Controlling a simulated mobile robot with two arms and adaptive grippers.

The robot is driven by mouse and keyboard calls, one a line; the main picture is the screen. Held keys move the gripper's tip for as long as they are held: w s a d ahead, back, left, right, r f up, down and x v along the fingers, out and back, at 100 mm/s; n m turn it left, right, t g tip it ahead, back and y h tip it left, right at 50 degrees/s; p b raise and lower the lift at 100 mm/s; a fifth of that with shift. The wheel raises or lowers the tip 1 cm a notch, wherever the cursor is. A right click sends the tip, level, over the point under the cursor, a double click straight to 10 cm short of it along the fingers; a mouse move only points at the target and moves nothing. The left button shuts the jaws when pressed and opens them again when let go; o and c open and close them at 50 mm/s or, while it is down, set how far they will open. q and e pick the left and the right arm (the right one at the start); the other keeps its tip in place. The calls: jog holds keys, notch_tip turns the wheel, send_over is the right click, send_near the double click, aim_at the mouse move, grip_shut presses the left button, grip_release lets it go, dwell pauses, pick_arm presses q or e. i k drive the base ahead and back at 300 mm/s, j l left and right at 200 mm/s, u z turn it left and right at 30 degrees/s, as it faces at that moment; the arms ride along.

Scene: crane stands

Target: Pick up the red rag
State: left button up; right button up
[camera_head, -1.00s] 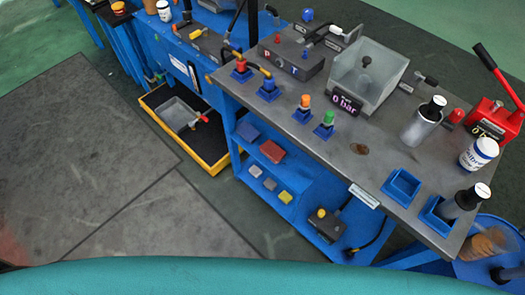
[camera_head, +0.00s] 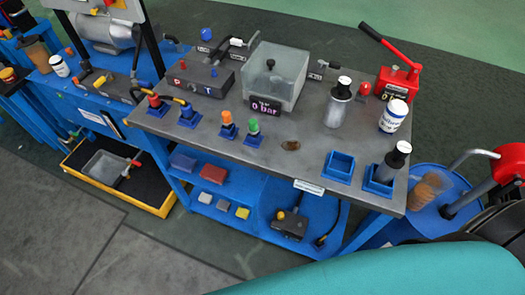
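A red folded piece (camera_head: 213,174), which looks like the red rag, lies on the upper blue shelf (camera_head: 262,190) under the workbench. A blue folded piece (camera_head: 183,162) lies just left of it. Neither of my grippers shows in the head view, and nothing is seen touching the red piece.
The grey workbench top (camera_head: 290,148) overhangs the shelf. Small grey and yellow blocks (camera_head: 242,213) and a black device with a cable (camera_head: 290,225) sit lower. A yellow-edged tray (camera_head: 155,207) stands on the floor at left. A blue drum (camera_head: 400,236) stands at right.

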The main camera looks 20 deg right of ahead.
aim_at(211, 173)
jog(key=i+j+z, duration=0.15)
jog(key=j+z, duration=0.25)
jog(key=j, duration=0.55)
jog(key=j+z, duration=0.4)
jog(key=j, duration=0.6)
jog(key=i, duration=0.05)
